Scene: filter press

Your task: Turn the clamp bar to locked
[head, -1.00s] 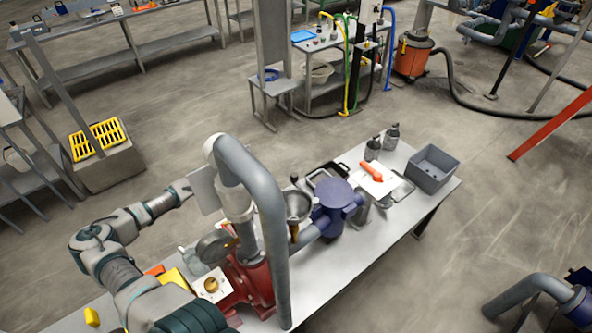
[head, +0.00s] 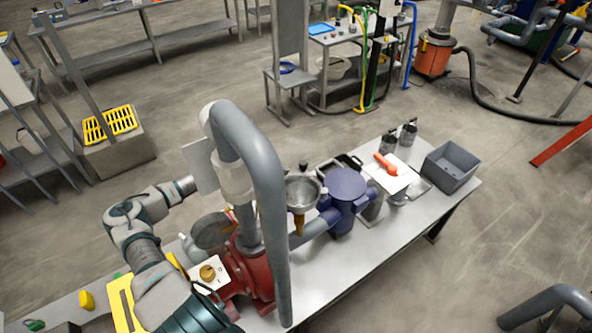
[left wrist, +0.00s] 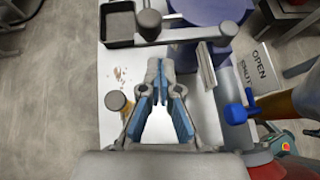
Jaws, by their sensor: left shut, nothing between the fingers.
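In the left wrist view a grey bar (left wrist: 190,36) with a round knob (left wrist: 149,22) at its left end runs across to the blue-violet filter body (left wrist: 215,8). It looks like the clamp bar. My left gripper (left wrist: 160,68) is shut and empty, its fingertips below the bar in the picture and apart from it. In the head view the filter body (head: 345,187) stands on the table, with a small dark knob (head: 303,165) beside it. There my left gripper's fingers are hidden behind the pale panel and pipe. My right gripper is not in view.
A thick grey pipe (head: 262,170) arches over the table, beside a pale panel (head: 200,165) and a metal funnel (head: 302,190). An OPEN/SHUT label (left wrist: 258,68) and a blue handle (left wrist: 238,112) lie to the right. A black tray (left wrist: 118,22) and round peg (left wrist: 116,100) are left.

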